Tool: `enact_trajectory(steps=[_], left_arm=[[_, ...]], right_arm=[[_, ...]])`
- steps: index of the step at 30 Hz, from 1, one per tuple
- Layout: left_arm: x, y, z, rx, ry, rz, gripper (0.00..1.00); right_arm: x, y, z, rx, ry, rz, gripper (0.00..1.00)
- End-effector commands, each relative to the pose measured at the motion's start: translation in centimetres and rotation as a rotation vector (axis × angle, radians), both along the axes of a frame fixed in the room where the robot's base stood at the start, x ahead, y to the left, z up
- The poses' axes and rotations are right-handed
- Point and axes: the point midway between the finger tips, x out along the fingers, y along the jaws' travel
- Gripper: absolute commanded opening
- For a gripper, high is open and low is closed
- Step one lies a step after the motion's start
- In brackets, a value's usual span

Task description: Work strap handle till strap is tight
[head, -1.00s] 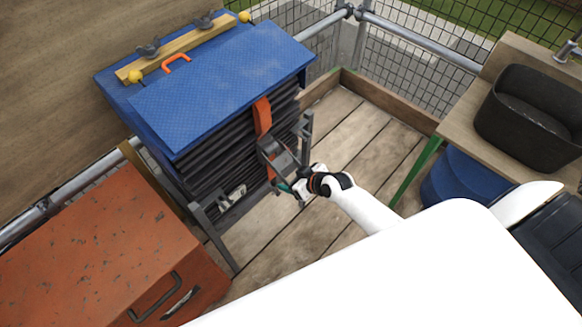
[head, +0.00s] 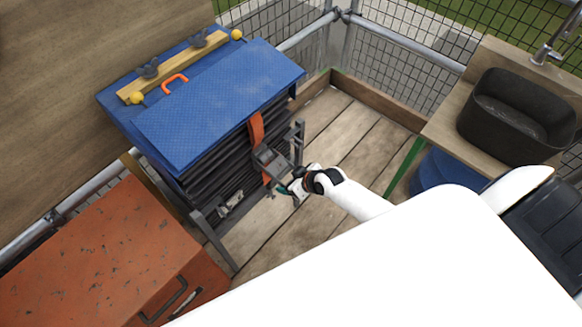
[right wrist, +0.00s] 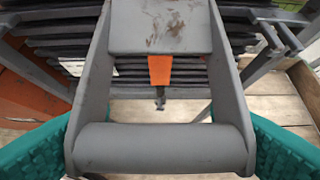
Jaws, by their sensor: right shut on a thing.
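An orange strap (head: 256,127) runs down the front of a stack of dark tiles (head: 215,170) under a blue cover (head: 215,95). A grey ratchet with its handle (head: 272,160) sits on the strap. My right gripper (head: 290,188) is at the handle's lower end. In the right wrist view the handle's round grip bar (right wrist: 160,148) lies between the green fingers (right wrist: 160,150), and the gripper is shut on it. The orange strap (right wrist: 160,70) shows through the handle frame. My left gripper is not in view.
A grey metal stand holds the stack. An orange chest (head: 95,255) stands at the left. A bench (head: 455,115) with a black tub (head: 515,115) stands at the right, a blue barrel (head: 445,172) beneath. Plank floor (head: 350,125) is clear behind my right arm.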

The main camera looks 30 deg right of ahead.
Motion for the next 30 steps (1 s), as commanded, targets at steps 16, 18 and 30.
enact_trajectory(steps=[16, 18, 30], left_arm=[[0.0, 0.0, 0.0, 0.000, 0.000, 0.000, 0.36], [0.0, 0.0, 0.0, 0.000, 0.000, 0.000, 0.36], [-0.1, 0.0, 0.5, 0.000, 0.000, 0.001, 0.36]], right_arm=[[-0.1, -0.1, -0.1, -0.002, 0.002, 0.000, 0.94], [-0.1, -0.1, 0.0, -0.002, 0.001, 0.000, 0.94], [-2.0, -0.8, 2.3, -0.003, 0.001, 0.002, 0.94]])
